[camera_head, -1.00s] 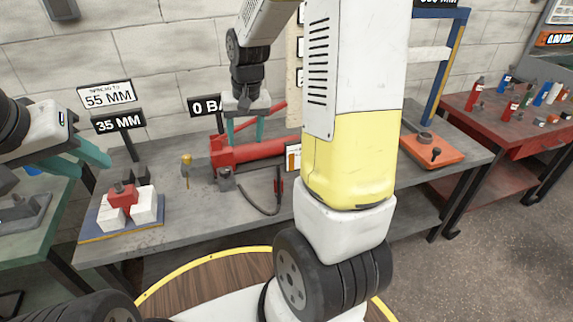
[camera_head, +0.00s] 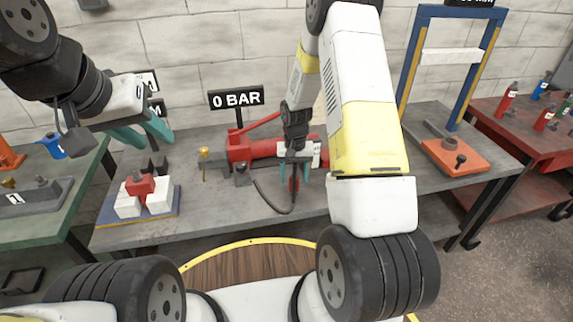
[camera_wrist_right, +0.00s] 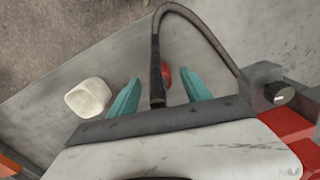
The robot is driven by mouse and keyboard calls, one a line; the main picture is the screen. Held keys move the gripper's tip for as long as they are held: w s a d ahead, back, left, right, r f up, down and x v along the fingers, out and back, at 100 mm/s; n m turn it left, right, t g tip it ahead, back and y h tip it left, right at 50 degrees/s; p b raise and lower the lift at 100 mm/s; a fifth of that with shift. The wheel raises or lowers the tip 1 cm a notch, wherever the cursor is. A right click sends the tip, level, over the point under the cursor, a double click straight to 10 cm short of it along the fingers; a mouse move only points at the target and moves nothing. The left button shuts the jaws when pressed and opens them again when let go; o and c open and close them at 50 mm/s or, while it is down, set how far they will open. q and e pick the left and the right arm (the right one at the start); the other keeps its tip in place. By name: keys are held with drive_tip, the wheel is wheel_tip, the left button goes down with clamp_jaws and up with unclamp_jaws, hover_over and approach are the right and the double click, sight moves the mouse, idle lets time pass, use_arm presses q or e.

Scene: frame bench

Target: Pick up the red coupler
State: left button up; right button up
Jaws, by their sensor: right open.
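The red coupler (camera_head: 294,184) is on the end of a dark hose (camera_head: 272,204) at the front of the grey bench. In the right wrist view the red coupler (camera_wrist_right: 167,76) shows partly behind the dark hose end (camera_wrist_right: 157,85). My right gripper (camera_head: 293,174) is open, its teal fingers on either side of the coupler. In the wrist view the right gripper's fingertips (camera_wrist_right: 161,84) flank the hose end, with gaps showing. Contact cannot be told. My left gripper (camera_head: 150,136) is open and empty, in the air at the left.
A red pump (camera_head: 240,148) with a "0 BAR" sign (camera_head: 236,98) stands behind. White and red blocks (camera_head: 158,199) sit on a blue board at the left. A blue press frame (camera_head: 410,60) stands right. A white block (camera_wrist_right: 88,97) lies beside the fingers in the wrist view.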

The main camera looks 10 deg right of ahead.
drive_tip(key=shift+f, duration=0.8)
clamp_jaws()
drive_tip(key=shift+r, duration=0.1)
